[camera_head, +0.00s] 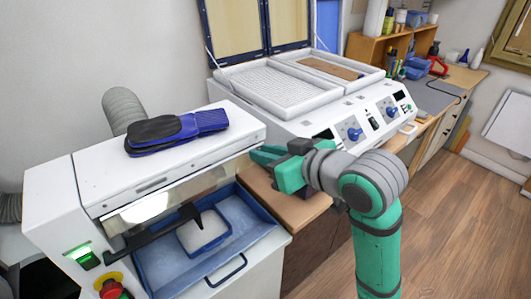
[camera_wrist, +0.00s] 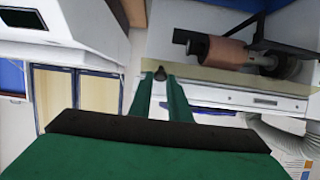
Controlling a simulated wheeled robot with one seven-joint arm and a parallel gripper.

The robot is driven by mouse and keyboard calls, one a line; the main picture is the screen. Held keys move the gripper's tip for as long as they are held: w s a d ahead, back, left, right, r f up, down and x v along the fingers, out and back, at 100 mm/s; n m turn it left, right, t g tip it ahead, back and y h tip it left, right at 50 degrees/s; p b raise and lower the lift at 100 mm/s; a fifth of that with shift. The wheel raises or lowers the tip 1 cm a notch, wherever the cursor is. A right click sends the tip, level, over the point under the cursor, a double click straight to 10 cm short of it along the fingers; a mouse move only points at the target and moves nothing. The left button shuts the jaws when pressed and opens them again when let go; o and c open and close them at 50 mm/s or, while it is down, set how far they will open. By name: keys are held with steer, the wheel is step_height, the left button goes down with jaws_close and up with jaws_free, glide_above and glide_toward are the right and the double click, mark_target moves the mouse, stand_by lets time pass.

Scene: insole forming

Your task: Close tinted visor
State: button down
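The tinted visor (camera_head: 228,174) is a pale amber see-through strip along the front of the white grinding machine (camera_head: 100,185) in the head view. In the wrist view the visor (camera_wrist: 225,82) runs to the right from the fingertips, in front of a brown roller.
A blue and black insole or shoe piece (camera_head: 178,131) lies on the machine's top. A blue tray (camera_head: 262,235) sits below the visor, with a black bar across it. A white two-bed forming machine (camera_head: 300,120) with blue knobs stands behind my gripper. The floor at right is clear.

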steer(key=shift+f, duration=0.15)
steer(key=shift+w+a+f+t+y, duration=0.15)
steer(key=shift+f+t+y, duration=0.6)
steer(key=shift+t+y, duration=0.5)
steer(key=shift+w+a+f+t+y, duration=0.15)
steer(key=shift+f+t+y, duration=0.7)
steer(key=shift+t, duration=0.85)
steer(key=shift+w+a+f+t+y, duration=0.15)
steer(key=shift+f+t+y, duration=0.5)
steer(key=shift+t+y, duration=0.65)
steer(key=shift+w+t, duration=0.1)
steer(key=shift+t, duration=0.15)
steer(key=c, duration=1.7)
jaws_free()
steer(key=v, duration=1)
steer(key=shift+s+d+f, duration=0.15)
steer(key=shift+s+d, duration=0.05)
steer(key=shift+s, duration=0.15)
